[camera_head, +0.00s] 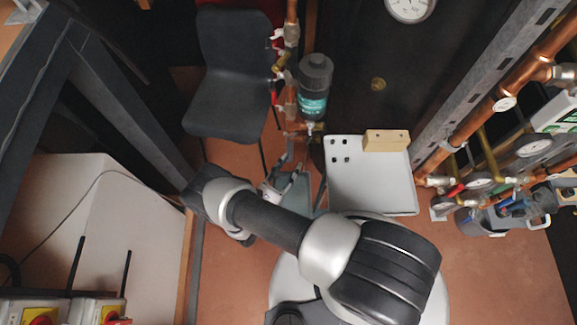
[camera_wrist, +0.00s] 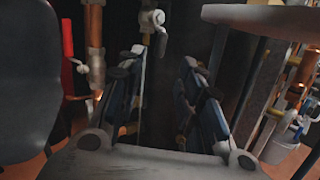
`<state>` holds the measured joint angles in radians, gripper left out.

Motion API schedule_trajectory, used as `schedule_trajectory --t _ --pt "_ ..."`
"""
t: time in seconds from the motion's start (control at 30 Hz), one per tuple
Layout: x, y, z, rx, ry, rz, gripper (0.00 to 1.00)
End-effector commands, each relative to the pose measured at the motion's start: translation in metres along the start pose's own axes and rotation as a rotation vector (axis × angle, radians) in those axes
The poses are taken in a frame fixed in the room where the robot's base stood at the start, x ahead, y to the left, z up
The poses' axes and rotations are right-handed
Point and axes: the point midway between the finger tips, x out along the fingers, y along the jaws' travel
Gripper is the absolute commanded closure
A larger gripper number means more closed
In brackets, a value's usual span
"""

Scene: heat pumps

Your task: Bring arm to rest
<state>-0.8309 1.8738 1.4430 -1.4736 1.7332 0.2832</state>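My arm (camera_head: 275,225) reaches left from my base across the lower middle of the head view, then bends at the wrist. My gripper (camera_head: 292,178) shows partly behind the wrist, near the copper piping and to the left of the white tray. In the wrist view my gripper (camera_wrist: 165,75) has its two fingers wide apart, with dark space and pipework behind them. I see nothing held between the fingers.
A dark chair (camera_head: 232,75) stands at the upper left. A black and teal canister (camera_head: 314,85) sits on copper piping close ahead of the gripper. The white tray (camera_head: 385,190) carries a wooden block (camera_head: 386,140). Pipes and gauges (camera_head: 533,147) line the right. A white cabinet (camera_head: 130,225) stands left.

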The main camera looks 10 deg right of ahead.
Motion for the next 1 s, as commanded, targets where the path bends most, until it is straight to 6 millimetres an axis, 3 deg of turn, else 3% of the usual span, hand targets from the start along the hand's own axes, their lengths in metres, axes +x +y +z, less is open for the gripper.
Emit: schedule_trajectory --t 0.67,0.83,1.0 --pt "-0.002 0.001 0.002 0.003 0.001 -0.008 0.66" --pt "0.013 0.014 0.029 0.045 0.017 -0.119 0.66" --pt "0.042 0.026 0.086 0.135 0.062 -0.354 0.66"
